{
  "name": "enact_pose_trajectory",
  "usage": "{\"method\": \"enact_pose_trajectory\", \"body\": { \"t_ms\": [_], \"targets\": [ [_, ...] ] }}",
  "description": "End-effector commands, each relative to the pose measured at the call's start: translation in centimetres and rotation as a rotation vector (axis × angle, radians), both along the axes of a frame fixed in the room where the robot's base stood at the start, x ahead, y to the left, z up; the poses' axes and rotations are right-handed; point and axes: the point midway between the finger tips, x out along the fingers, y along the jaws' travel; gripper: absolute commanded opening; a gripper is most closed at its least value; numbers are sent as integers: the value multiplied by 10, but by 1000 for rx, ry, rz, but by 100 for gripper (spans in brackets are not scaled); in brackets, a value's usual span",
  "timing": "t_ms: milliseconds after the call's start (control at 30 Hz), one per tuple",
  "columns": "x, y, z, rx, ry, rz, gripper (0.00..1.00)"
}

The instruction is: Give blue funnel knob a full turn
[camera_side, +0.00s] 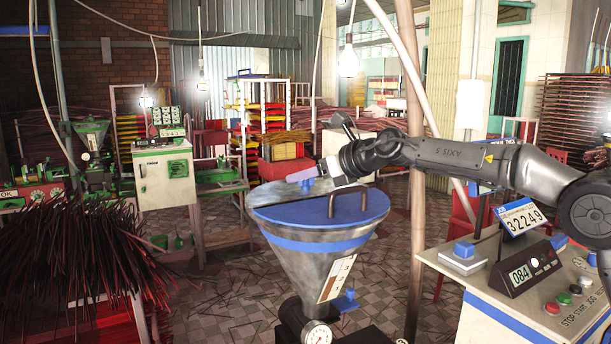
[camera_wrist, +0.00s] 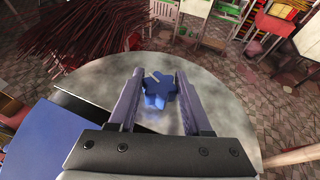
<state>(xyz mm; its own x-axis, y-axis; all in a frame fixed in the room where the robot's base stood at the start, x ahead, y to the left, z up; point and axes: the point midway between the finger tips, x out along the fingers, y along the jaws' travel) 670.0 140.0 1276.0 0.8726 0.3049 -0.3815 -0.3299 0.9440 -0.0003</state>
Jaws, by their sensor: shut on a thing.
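The blue funnel knob (camera_wrist: 158,92) is star-shaped, with a pale mark on one lobe. In the wrist view it sits between the two fingers of my gripper (camera_wrist: 160,78), which is shut on it. In the side view the knob (camera_side: 308,185) shows just below the fingers of my gripper (camera_side: 302,175), over the far left part of the funnel top. The funnel (camera_side: 300,268) is a metal cone with a blue band. A blue lid (camera_side: 345,207) with a brown handle covers part of its top; the fingers partly hide the knob.
Another blue knob (camera_side: 346,300) is low on the funnel's right. Bundles of dark red sticks (camera_side: 65,255) fill the left. A pale pole rises behind the funnel.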

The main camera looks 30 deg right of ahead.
Motion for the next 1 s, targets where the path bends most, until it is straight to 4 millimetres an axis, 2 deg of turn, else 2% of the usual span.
{"method": "enact_pose_trajectory", "body": {
  "t_ms": [767, 800, 933, 1000],
  "targets": [
    [0, 0, -1, 2, 3, -53, 0],
    [0, 0, -1, 1, 3, -53, 56],
    [0, 0, -1, 1, 3, -53, 79],
    [0, 0, -1, 2, 2, -53, 79]
  ]
}}
